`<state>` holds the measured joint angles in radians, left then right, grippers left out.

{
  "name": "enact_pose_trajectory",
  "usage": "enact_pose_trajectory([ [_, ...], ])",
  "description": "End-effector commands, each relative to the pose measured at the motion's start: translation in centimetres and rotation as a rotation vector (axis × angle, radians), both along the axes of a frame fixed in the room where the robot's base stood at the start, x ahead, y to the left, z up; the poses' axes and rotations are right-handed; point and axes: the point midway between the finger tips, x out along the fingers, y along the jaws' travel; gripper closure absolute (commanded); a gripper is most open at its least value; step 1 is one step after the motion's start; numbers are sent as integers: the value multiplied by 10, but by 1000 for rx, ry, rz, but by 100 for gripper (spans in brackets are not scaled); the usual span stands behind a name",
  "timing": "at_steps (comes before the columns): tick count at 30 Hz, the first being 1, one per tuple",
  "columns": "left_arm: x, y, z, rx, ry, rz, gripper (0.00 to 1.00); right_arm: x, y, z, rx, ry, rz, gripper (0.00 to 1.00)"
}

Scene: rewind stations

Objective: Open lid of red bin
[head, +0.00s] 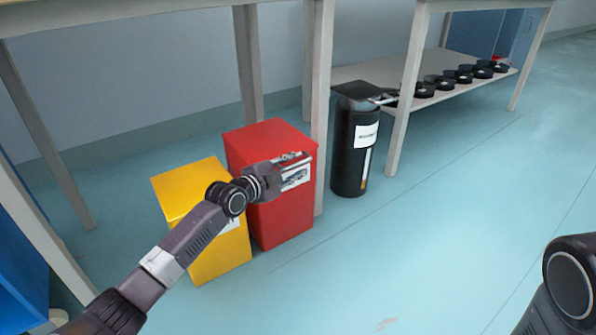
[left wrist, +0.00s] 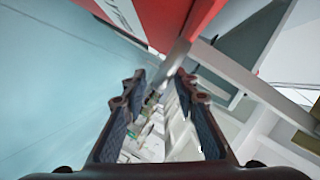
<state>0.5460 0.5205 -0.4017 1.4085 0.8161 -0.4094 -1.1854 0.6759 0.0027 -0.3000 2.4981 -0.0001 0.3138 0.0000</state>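The red bin (head: 275,220) stands on the floor under the table, with its lid (head: 265,138) down. A white label (head: 296,177) is on its front, partly hidden by my left gripper. My left gripper (head: 306,160) is in front of the bin's upper front face, near the lid's front edge. Whether it touches the bin is unclear. In the left wrist view its fingers (left wrist: 160,82) are apart with nothing held between them, and the red bin (left wrist: 180,18) shows beyond them at the top. My right gripper is out of view.
A yellow bin (head: 185,185) stands left of the red bin, partly behind my left arm. A table leg (head: 319,110) stands close at the red bin's right. A black bin (head: 350,160) is further right. Several black discs (head: 442,82) lie on a low shelf. The floor in front is clear.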

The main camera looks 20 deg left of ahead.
Motion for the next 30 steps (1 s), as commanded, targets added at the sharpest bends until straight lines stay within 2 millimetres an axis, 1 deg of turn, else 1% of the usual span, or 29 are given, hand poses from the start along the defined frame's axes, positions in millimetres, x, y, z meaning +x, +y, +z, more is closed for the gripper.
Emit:
enact_pose_trajectory([
  [1,4,-2,-3,-1,-1,0,73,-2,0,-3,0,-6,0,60],
  [4,8,-3,-2,0,-2,-1,73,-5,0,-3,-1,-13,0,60],
  [13,9,-4,-1,0,0,-1,73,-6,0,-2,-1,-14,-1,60],
  [18,9,-4,-2,0,0,-1,91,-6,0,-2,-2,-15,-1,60],
  [21,9,-4,-2,0,0,-1,100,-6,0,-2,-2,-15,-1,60],
  [30,9,-4,-2,0,0,-1,100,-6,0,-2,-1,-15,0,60],
])
